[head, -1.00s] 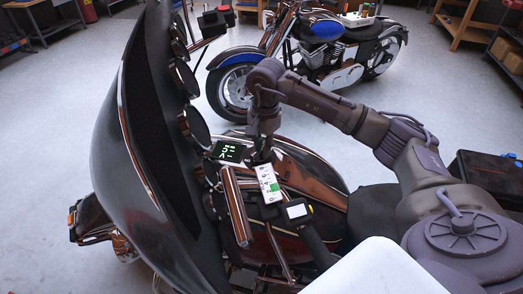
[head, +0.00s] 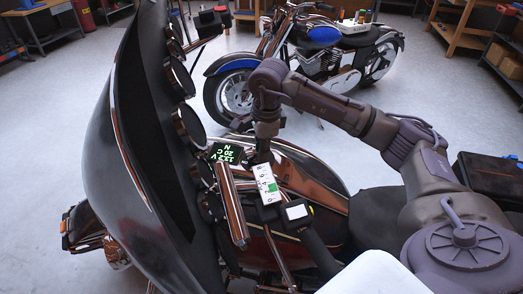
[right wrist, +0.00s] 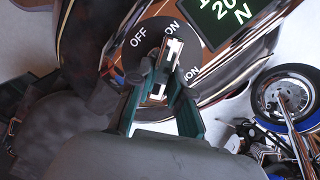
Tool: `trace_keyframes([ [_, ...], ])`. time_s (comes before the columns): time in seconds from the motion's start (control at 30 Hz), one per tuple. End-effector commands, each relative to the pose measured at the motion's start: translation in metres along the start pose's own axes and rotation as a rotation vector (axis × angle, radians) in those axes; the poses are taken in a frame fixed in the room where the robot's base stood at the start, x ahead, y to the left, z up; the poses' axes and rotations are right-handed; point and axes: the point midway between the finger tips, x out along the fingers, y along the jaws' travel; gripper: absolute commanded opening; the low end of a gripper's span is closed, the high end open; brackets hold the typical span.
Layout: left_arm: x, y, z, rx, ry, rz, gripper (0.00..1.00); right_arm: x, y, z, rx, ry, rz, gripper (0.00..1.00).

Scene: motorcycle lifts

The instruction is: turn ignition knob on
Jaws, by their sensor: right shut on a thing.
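In the right wrist view, the ignition knob (right wrist: 173,48) is a light metallic bar on a dark round dial (right wrist: 140,38). The dial carries an OFF label at its upper left and a label ending in ON at its top. The knob's far end points up toward the top label. My right gripper (right wrist: 164,66) is shut on the knob, one finger on each side, and the fingers hide part of the dial. In the head view my right gripper (head: 263,150) reaches down to the console beside the lit display (head: 226,153). My left gripper is not in view.
A dark fairing (head: 100,130) with round gauges stands at the left. A chrome bar (head: 232,205) and a white labelled panel (head: 267,183) lie close to the gripper.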

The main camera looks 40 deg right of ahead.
Motion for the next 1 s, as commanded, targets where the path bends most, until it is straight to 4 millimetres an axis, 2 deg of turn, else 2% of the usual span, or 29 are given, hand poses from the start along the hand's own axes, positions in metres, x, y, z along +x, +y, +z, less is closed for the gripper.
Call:
trace_keyframes([
  [0.4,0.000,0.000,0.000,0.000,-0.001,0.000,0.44,-0.001,-0.001,-0.001,0.011,0.001,-0.003,0.00],
  [0.43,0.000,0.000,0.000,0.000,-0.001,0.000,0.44,-0.001,-0.001,-0.001,0.011,0.001,-0.003,0.22],
  [0.57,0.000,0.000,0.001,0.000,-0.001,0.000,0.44,-0.001,-0.001,-0.001,0.010,0.001,-0.003,0.44],
  [0.87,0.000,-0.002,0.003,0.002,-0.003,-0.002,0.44,-0.001,0.000,0.000,0.008,0.000,-0.002,0.44],
  [1.0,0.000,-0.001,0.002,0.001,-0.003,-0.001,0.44,-0.012,-0.001,0.000,0.008,-0.001,-0.005,0.44],
])
